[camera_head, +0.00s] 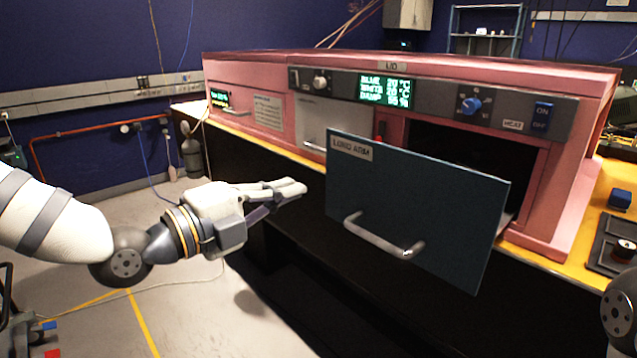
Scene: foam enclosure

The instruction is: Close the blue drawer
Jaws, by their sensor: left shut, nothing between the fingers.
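The blue drawer (418,208) stands pulled out from the pink cabinet (567,190). Its dark blue front panel bears a "LONG ARM" label and a silver bar handle (384,238). A dark opening shows behind and above the panel. My left gripper (296,190) comes in from the left with its fingers shut and empty. In the picture its fingertips are a little left of the panel's left edge, with a visible gap. My right gripper is not in view; only a part of my right arm shows at the lower right edge.
A white drawer front (322,125) sits left of the blue drawer. A control panel with a blue knob (470,106) and an ON/OFF switch (542,116) runs along the top. Small dark items lie on the yellow bench (590,240) at right. Floor is open at lower left.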

